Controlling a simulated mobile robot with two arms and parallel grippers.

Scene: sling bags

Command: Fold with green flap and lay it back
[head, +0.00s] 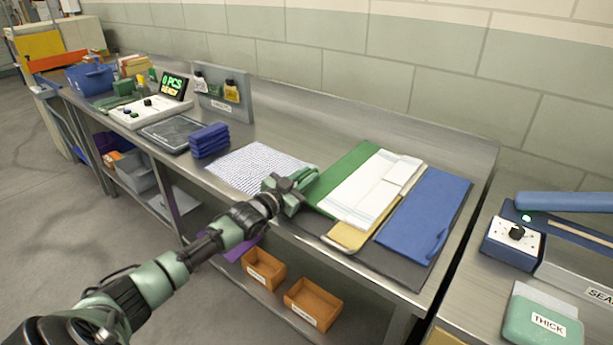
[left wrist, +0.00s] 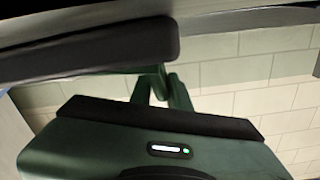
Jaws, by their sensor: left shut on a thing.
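The folding board lies on the steel bench, with a green flap (head: 349,172) on its left, a blue flap (head: 428,212) on its right and a yellow flap (head: 350,236) at its front. A white cloth (head: 362,192) lies on the board, its right part folded over in a strip. My left gripper (head: 300,186) is at the outer left edge of the green flap, shut on it; its fingertips are hard to make out. In the left wrist view the dark gripper parts (left wrist: 165,118) fill much of the picture and hide the board. My right gripper is not in view.
A patterned white sheet (head: 250,166) and a stack of blue cloths (head: 209,140) lie left of the gripper. A display and control box (head: 150,112) stand further back. Orange bins (head: 314,303) sit below.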

